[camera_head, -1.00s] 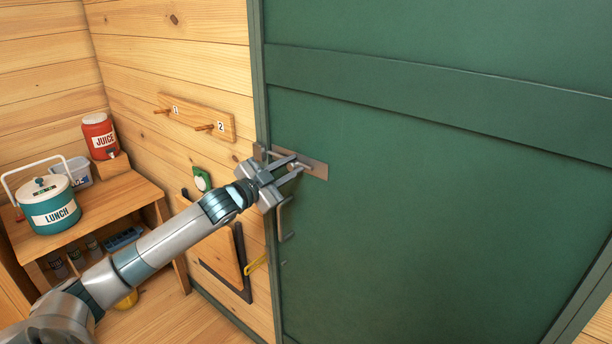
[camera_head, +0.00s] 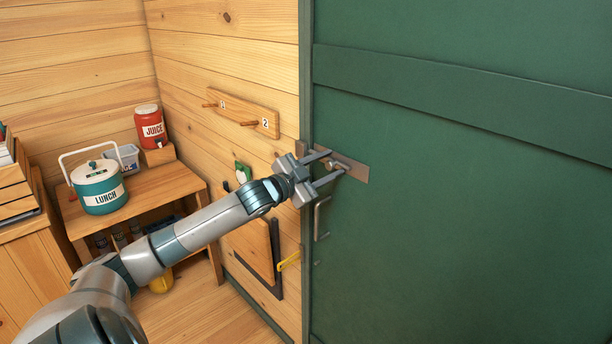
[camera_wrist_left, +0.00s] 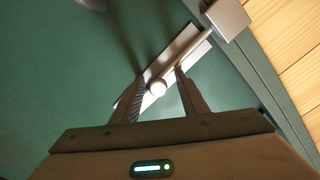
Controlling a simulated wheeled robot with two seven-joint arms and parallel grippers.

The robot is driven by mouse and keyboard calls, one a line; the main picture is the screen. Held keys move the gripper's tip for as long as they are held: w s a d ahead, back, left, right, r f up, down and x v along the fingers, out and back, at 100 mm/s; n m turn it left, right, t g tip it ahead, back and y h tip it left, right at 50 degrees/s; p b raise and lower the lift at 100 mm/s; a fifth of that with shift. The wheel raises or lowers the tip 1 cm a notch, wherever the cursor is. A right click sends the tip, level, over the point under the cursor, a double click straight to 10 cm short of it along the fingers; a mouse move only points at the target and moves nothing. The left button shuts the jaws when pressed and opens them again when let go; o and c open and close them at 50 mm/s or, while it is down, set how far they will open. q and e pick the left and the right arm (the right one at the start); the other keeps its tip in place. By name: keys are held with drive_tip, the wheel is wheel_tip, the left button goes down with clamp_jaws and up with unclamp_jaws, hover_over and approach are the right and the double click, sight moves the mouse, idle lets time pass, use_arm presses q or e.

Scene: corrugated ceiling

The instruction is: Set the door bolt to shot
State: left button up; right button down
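The door bolt's metal plate (camera_head: 355,172) is fixed to the green door (camera_head: 450,190) near its left edge. My left gripper (camera_head: 335,168) is at the bolt, its two fingers apart. In the left wrist view the fingers (camera_wrist_left: 162,92) stand on either side of the pale round bolt knob (camera_wrist_left: 157,88), with gaps visible beside it. The bolt rod (camera_wrist_left: 193,48) runs from the plate toward the door frame and appears to reach the keeper block (camera_wrist_left: 229,17). How deep it sits in the keeper cannot be seen. My right gripper is not in view.
A door handle (camera_head: 320,219) is below the bolt. A peg rail (camera_head: 241,112) hangs on the wooden wall to the left. A wooden bench (camera_head: 150,192) holds a teal lunch pot (camera_head: 99,190) and a red juice jug (camera_head: 150,128). The door's right side is clear.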

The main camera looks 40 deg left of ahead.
use_arm(q)
drive_tip(key=shift+s+f, duration=0.15)
drive_tip(key=shift+s, duration=0.25)
drive_tip(key=shift+s+a+b, duration=0.15)
drive_tip(key=shift+s+b, duration=0.4)
drive_tip(key=shift+s, duration=0.15)
drive_tip(key=s+b, duration=0.1)
drive_tip(key=s, duration=0.1)
drive_tip(key=shift+s+a, duration=0.1)
drive_tip(key=shift+s, duration=0.2)
drive_tip(key=b, duration=0.3)
approach(327, 167)
drive_tip(key=shift+s, duration=3.35)
drive_tip(key=shift+s+a, duration=0.1)
drive_tip(key=shift+a, duration=0.35)
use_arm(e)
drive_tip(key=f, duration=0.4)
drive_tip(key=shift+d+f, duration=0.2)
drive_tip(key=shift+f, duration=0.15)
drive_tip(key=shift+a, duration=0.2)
